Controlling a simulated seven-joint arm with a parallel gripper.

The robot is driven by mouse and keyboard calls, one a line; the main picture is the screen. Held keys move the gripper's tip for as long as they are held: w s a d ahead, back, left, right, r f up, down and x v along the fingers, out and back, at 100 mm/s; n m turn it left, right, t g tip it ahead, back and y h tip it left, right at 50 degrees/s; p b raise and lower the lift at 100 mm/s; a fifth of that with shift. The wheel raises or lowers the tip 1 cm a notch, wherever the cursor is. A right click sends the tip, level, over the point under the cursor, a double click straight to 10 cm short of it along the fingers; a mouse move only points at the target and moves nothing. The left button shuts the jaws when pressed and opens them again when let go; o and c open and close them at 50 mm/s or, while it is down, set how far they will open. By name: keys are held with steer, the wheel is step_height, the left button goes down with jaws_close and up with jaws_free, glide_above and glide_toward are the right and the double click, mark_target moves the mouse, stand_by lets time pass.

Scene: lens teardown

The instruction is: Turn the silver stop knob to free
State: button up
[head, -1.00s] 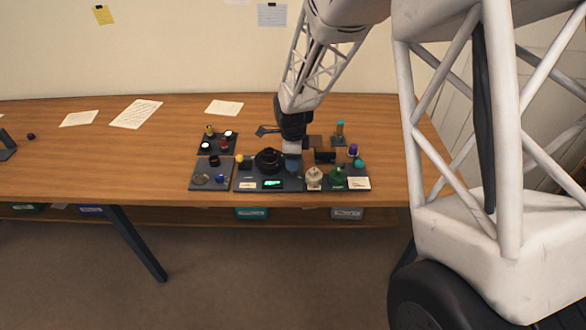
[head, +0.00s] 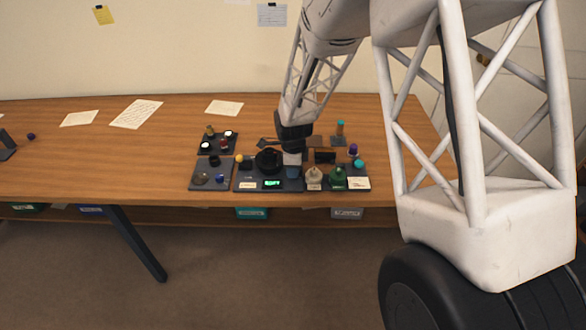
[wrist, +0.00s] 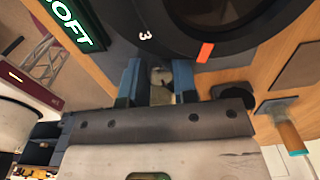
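The silver stop knob (wrist: 161,78) is a small pale metal piece in the wrist view, partly hidden by my fingers. My gripper (wrist: 160,75) has its two blue fingers one on each side of it, close against it. In the head view my gripper (head: 292,158) is down at the middle of the dark device board, and the knob is hidden there. A large black round dial (wrist: 215,20) with a "3" and an orange mark is just beyond the fingers. A lit green display (wrist: 72,20) shows letters that read like "SOFT"; it also shows in the head view (head: 272,183).
Beside the gripper stand a pale knobbed part (head: 314,177), a green part (head: 337,178) and a purple-topped part (head: 353,149). Smaller trays with loose parts (head: 211,173) lie to the left. The wooden table (head: 90,160) is mostly clear further left.

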steer(key=c, duration=0.4)
steer(key=shift+n, duration=1.6)
steer(key=o, duration=0.9)
steer(key=shift+o, duration=0.2)
steer(key=shift+m, duration=0.5)
